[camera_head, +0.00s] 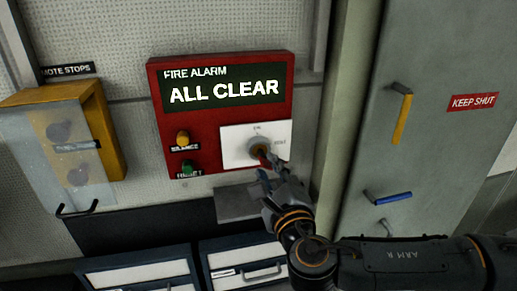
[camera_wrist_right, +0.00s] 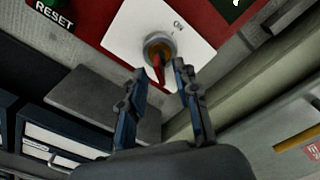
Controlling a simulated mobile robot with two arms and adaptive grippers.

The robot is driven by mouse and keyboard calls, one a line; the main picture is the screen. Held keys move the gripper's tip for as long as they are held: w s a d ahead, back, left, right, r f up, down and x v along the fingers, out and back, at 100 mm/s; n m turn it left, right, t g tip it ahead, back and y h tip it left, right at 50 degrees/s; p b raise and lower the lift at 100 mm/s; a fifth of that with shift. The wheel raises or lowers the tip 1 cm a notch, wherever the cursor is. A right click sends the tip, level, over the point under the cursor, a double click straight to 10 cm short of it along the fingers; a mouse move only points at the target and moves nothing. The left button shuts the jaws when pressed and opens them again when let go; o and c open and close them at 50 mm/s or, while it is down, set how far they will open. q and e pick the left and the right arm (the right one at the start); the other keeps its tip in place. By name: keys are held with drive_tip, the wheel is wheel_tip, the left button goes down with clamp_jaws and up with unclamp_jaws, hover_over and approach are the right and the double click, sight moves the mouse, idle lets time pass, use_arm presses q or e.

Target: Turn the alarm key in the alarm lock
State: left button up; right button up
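The alarm lock (camera_head: 257,146) is a round metal cylinder on a white plate on the red fire alarm panel; it also shows in the right wrist view (camera_wrist_right: 157,44). The alarm key (camera_wrist_right: 158,70) has a red handle and sits in the lock, its handle pointing down towards my right gripper. My right gripper (camera_head: 272,172) is just in front of the lock. In the wrist view its fingertips (camera_wrist_right: 160,72) are apart, one on each side of the key's handle, with gaps visible. My left gripper is not in view.
The panel (camera_head: 222,120) reads "FIRE ALARM ALL CLEAR" and carries a yellow button (camera_head: 183,137) and a green reset button (camera_head: 187,167). A grey ledge (camera_head: 235,210) juts out below. A clear-covered yellow box (camera_head: 107,125) is left; a grey cabinet (camera_head: 430,140) is right.

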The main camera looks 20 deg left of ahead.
drive_tip(key=shift+x, duration=1.5)
clamp_jaws()
drive_tip(key=m, duration=0.5)
drive_tip(key=shift+f, duration=0.15)
drive_tip(key=m, duration=0.7)
drive_tip(key=shift+c, duration=0.8)
unclamp_jaws()
drive_tip(key=shift+m, duration=0.4)
drive_tip(key=o, duration=0.3)
drive_tip(key=shift+o, duration=0.2)
drive_tip(key=shift+s, duration=0.1)
